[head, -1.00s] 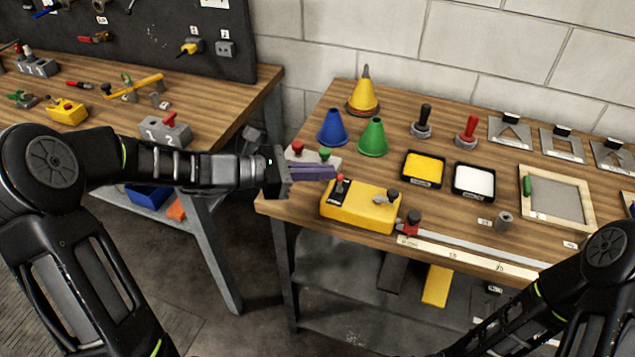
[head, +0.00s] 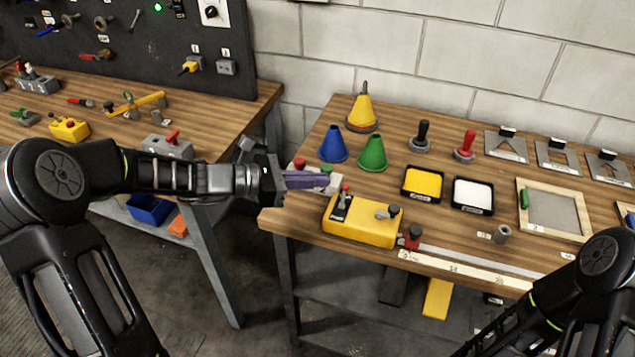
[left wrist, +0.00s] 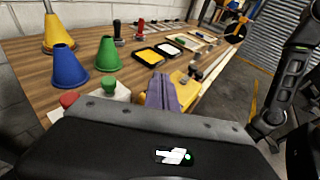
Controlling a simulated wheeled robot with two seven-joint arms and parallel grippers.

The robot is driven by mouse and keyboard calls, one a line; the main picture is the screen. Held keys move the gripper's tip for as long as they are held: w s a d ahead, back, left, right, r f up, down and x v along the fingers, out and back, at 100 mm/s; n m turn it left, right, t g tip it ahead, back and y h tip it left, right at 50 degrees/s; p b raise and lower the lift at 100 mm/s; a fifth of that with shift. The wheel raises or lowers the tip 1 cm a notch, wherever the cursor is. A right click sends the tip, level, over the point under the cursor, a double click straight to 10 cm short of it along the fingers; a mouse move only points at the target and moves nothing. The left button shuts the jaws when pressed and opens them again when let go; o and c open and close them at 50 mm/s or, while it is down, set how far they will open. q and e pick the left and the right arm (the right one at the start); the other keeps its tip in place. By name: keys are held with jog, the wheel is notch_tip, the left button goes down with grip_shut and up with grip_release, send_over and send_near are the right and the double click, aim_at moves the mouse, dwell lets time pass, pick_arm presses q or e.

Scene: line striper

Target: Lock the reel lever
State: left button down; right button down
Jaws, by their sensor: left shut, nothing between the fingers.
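A yellow reel box (head: 358,225) sits at the table's front left edge. In the left wrist view the fingers (left wrist: 162,93) partly cover the yellow box (left wrist: 187,94). My right gripper is out of view; only its arm shows at lower right.
A pale block with red (head: 299,163) and green knobs stands behind my left fingers. Blue (head: 332,144) and green (head: 373,153) cones stand behind the box, and yellow (head: 424,183) and white (head: 472,195) trays to its right. A red clamp (head: 412,236) adjoins the box.

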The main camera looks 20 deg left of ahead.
pick_arm(q)
jog(key=s+a+r+b, duration=0.1)
jog(key=a+r, duration=0.5)
jog(key=a, duration=0.3)
jog(key=shift+s+r+b, duration=0.2)
jog(key=shift+s+b, duration=0.1)
jog(key=shift+b, duration=0.05)
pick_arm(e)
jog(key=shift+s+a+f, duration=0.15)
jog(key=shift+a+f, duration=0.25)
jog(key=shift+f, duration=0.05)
pick_arm(q)
jog(key=shift+a, duration=0.1)
